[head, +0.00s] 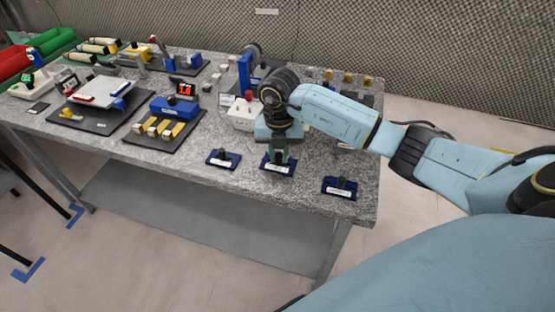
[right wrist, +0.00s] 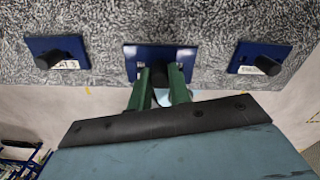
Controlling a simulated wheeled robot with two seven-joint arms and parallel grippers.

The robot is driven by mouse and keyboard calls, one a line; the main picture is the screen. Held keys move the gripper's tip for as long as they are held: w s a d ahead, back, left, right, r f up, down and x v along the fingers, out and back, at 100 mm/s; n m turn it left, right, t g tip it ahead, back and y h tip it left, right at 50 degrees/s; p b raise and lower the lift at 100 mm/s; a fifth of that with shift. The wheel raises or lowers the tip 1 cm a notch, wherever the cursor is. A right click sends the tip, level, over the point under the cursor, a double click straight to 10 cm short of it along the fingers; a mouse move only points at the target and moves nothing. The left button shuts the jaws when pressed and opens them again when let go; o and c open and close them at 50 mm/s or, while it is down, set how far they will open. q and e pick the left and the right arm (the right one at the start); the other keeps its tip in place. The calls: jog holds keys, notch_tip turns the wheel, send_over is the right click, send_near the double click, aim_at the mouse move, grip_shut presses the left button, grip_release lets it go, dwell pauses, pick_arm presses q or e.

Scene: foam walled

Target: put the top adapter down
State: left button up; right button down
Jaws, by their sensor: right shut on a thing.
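My right gripper (head: 277,158) reaches down over the middle of the blue plates (head: 277,169) at the table's front edge. In the right wrist view its two green fingers (right wrist: 160,80) are shut on a dark piece, which I take to be the top adapter (right wrist: 160,72). The fingers hide most of it. It is at the middle blue plate (right wrist: 138,50); I cannot tell whether it rests there or is just above. Similar blue plates, each with a black upright piece, lie to the left (head: 223,158) and right (head: 340,187). My left gripper is out of view.
The speckled table (head: 250,190) also carries a white-and-red box (head: 242,117) behind the gripper, a black mat with yellow blocks (head: 165,125), and a blue device with a red display (head: 182,103). Free tabletop lies between the blue plates. The front edge is close.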

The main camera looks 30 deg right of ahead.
aim_at(279, 162)
jog(key=shift+f, duration=1.65)
jog(key=shift+f, duration=0.15)
jog(key=c, duration=1.3)
grip_release()
notch_tip(279, 162, up, 12)
jog(key=shift+r, duration=0.15)
